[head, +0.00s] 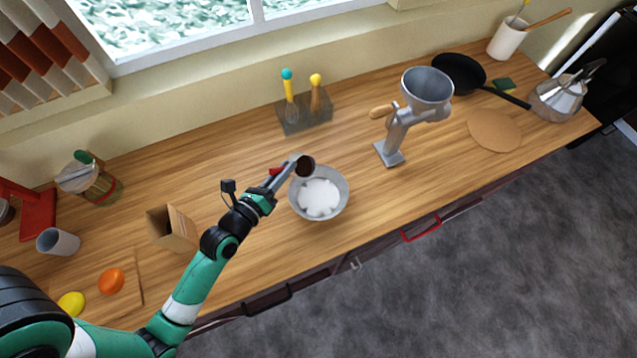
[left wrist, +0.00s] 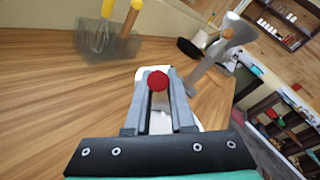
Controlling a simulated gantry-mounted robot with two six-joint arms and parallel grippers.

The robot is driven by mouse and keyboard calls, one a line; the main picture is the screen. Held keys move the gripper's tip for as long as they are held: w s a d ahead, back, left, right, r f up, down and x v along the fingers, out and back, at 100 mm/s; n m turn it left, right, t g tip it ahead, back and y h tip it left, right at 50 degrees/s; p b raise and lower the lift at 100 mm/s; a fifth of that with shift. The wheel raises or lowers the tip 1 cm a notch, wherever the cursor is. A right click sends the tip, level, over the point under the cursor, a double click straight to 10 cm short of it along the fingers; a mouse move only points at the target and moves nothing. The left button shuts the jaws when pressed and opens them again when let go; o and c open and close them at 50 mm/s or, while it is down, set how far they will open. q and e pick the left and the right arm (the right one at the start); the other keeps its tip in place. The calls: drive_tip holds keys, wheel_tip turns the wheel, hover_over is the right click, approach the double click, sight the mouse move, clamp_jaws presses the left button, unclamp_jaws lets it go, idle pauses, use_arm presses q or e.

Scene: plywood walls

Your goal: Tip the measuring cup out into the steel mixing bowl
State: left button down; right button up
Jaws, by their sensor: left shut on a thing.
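The steel mixing bowl (head: 292,204) stands on the wooden counter with a lumpy white filling in it. My left gripper (head: 290,168) reaches over from the left and is shut on the measuring cup's red handle, whose rounded end (left wrist: 157,81) shows between the fingers in the left wrist view. The measuring cup's dark brown round part (head: 304,166) is above the bowl's far left rim. Whether it is level or tilted, and what it holds, I cannot tell. Behind the fingers in the left wrist view is a pale shape, mostly hidden. My right gripper is out of view.
A grey hand mill (head: 427,92) stands right of the bowl, and a utensil holder (head: 305,112) stands behind it. A cardboard box (head: 172,228), a grey cup (head: 58,242) and an orange (head: 111,281) are at the left. The counter just right of the bowl is clear.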

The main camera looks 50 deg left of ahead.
use_arm(q)
drive_tip(key=shift+d+r, duration=0.1)
drive_tip(key=shift+m+p, duration=0.3)
drive_tip(key=shift+p, duration=0.25)
drive_tip(key=shift+d+r+p, duration=0.15)
drive_tip(key=shift+p, duration=0.15)
drive_tip(key=shift+d+m, duration=0.2)
drive_tip(key=shift+m, duration=0.3)
drive_tip(key=shift+t+b, duration=0.3)
drive_tip(key=shift+b, duration=0.2)
drive_tip(key=shift+d+m+b, duration=0.2)
drive_tip(key=shift+m+b, duration=0.4)
drive_tip(key=shift+b, duration=0.45)
drive_tip(key=shift+d+f+m+t+y+b, duration=0.4)
drive_tip(key=shift+m+b, duration=0.3)
drive_tip(key=shift+b, duration=0.85)
